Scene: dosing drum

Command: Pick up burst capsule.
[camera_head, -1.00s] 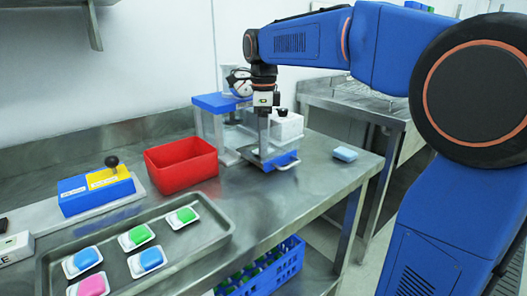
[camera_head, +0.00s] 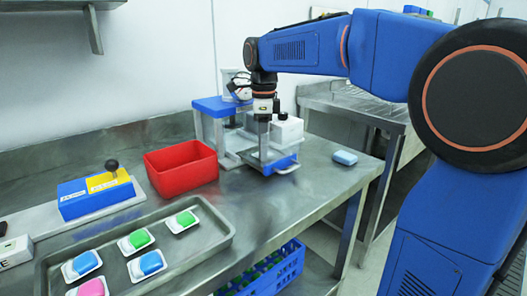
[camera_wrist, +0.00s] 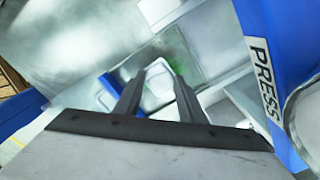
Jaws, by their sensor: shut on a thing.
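My gripper (camera_head: 263,156) points down at the blue-fronted drawer (camera_head: 281,163) of the press on the steel bench. In the wrist view, my gripper (camera_wrist: 158,82) has its two dark fingers around a pale, white-edged piece (camera_wrist: 157,97). This looks like the burst capsule, and the fingers are shut on it. Faint green smears show just beyond the fingertips. The head view hides the capsule behind the fingers and drawer front, so I cannot tell whether it is clear of the drawer floor.
The press frame (camera_head: 212,105) stands close behind my gripper. A red bin (camera_head: 181,168) is to its left. A tray (camera_head: 217,241) holds several coloured capsules at the front left. A light blue block (camera_head: 345,157) lies on the right. A blue crate (camera_head: 275,272) sits below the bench.

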